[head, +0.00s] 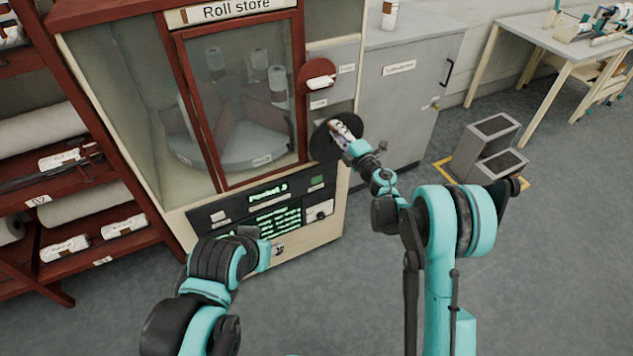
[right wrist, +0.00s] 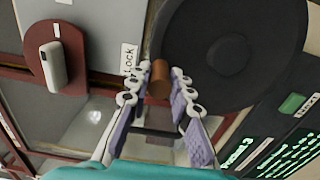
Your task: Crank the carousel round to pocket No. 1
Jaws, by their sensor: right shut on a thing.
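The roll store (head: 325,215) is a cream cabinet with a red-framed glass door. The grey carousel (head: 230,150) shows behind the glass, with pale rolls standing on it. The round black crank wheel (head: 322,148) is on the cabinet's right front. My right gripper (head: 343,131) is at the wheel, shut on its brown knob (right wrist: 160,79); the fingers touch it from both sides in the right wrist view. The lit display (head: 268,193) appears to read "Pocket 3". My left arm is low in front of the cabinet; its fingers cannot be made out.
A white lock lever (right wrist: 55,65) on a dark red plate sits beside the wheel. A red rack (head: 100,255) with wrapped rolls stands at the left. A grey cupboard (head: 410,100) is right of the store, then a grey step (head: 485,145) and a table (head: 540,35). Floor at right front is clear.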

